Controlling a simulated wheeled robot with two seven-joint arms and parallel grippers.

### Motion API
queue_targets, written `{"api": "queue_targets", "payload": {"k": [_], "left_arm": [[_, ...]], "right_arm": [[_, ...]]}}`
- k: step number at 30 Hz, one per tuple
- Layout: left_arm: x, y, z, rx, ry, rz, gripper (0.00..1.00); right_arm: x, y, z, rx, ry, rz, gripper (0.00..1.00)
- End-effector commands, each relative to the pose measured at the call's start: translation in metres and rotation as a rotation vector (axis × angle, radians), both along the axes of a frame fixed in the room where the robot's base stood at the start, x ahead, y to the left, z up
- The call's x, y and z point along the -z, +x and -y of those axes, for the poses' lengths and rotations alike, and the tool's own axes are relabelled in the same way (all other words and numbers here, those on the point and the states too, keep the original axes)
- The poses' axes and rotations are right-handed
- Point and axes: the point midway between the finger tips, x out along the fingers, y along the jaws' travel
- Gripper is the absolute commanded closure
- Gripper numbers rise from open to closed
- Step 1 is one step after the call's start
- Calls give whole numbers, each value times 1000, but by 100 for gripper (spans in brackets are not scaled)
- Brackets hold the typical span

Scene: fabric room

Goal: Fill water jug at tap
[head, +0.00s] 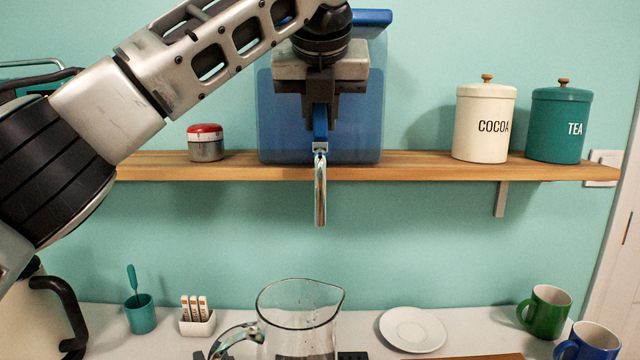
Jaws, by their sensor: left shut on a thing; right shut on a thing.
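A blue translucent water container (274,125) stands on the wooden shelf. Its tap has a blue lever (320,128) and a chrome spout (320,192) pointing down below the shelf edge. My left gripper (320,108) is shut on the blue tap lever, in front of the container. A clear glass jug (300,305) is at the bottom middle, below the spout in the picture. Its handle (240,335) points left. My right gripper (222,352) shows only as dark parts at the bottom edge, shut on the jug handle. The jug's base is cut off, and I cannot tell its water level.
The shelf (420,171) also holds a red-lidded tin (206,143), a cocoa canister (482,125) and a tea canister (558,125). On the counter are a teal cup (140,315), a sachet holder (197,322), a white saucer (412,329), a green mug (547,312) and a blue mug (592,343).

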Motion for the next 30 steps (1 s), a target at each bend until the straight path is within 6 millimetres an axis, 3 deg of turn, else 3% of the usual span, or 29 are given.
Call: {"api": "queue_targets", "payload": {"k": [6, 7, 9, 20, 30], "left_arm": [[-5, 1, -1, -2, -3, 11, 100], [-5, 1, -1, -3, -4, 12, 76], [-5, 1, -1, -2, -3, 10, 60], [-6, -3, 0, 0, -3, 6, 60], [-56, -44, 0, 0, -4, 9, 60]], "right_arm": [[-5, 0, 0, -1, 2, 11, 100], [-5, 0, 0, -1, 2, 11, 100], [-5, 0, 0, -1, 2, 11, 100], [-4, 0, 0, -1, 2, 11, 100], [-4, 0, 0, -1, 2, 11, 100]]}}
